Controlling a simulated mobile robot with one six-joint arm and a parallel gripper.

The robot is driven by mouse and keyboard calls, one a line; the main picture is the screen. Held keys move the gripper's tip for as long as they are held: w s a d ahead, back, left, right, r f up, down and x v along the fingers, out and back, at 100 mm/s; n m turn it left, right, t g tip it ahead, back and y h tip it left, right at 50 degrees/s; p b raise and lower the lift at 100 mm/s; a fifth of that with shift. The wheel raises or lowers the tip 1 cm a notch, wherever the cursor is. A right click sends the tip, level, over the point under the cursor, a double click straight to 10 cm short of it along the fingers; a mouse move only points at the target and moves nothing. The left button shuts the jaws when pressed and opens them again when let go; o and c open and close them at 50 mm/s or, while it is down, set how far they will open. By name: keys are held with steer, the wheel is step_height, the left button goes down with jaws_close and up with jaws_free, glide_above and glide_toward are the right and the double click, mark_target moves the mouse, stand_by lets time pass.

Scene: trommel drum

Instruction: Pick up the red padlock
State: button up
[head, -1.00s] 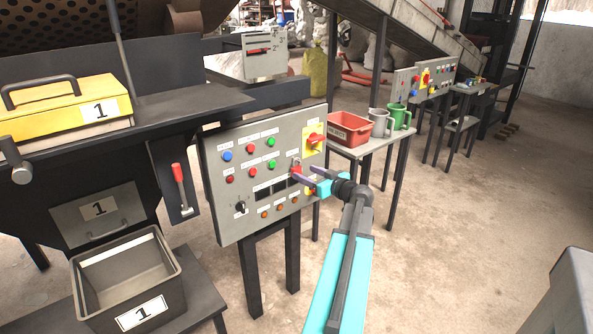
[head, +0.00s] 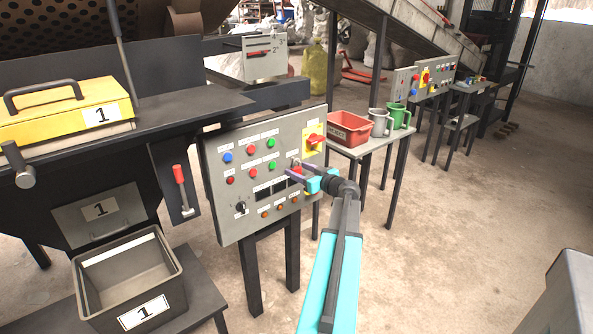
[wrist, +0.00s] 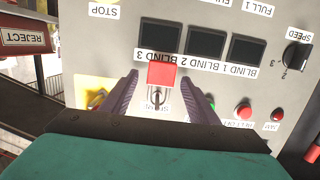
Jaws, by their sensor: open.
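The red padlock (wrist: 162,76) hangs by its shackle on the grey control panel (wrist: 110,60); the wrist view shows it upside down, with the shackle below the red body. My gripper (wrist: 160,83) is open, with one purple finger on each side of the padlock. Gaps show between the fingers and the red body, and I cannot tell whether either touches it. In the head view my gripper (head: 293,172) is at the panel's right part, and the padlock (head: 297,169) is partly hidden by the fingers.
Buttons, dark displays and a yellow-backed red switch (head: 314,140) surround the padlock on the panel. A table to the right holds a red bin (head: 349,129), a grey mug (head: 379,123) and a green mug (head: 400,116). The floor at right is mostly clear.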

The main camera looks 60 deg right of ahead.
stand_by(0.5)
steer(key=c, duration=1.2)
steer(key=shift+r, duration=0.75)
steer(key=f+b+v, duration=0.1)
steer(key=v, duration=0.5)
steer(key=f+b+v, duration=0.1)
steer(key=v, duration=0.5)
steer(key=b+v, duration=0.1)
steer(key=v, duration=0.4)
steer(key=shift+s+a+f, duration=0.3)
steer(key=shift+s+f, duration=0.05)
steer(key=shift+s, duration=0.2)
steer(key=shift+r+b, duration=0.4)
steer(key=shift+b, duration=0.15)
steer(key=shift+f+b+v, duration=0.2)
steer(key=shift+b+v, duration=0.45)
steer(key=shift+v, duration=0.5)
steer(key=shift+f+b+v, duration=0.15)
steer(key=shift+b+v, duration=0.5)
steer(key=shift+v, duration=0.45)
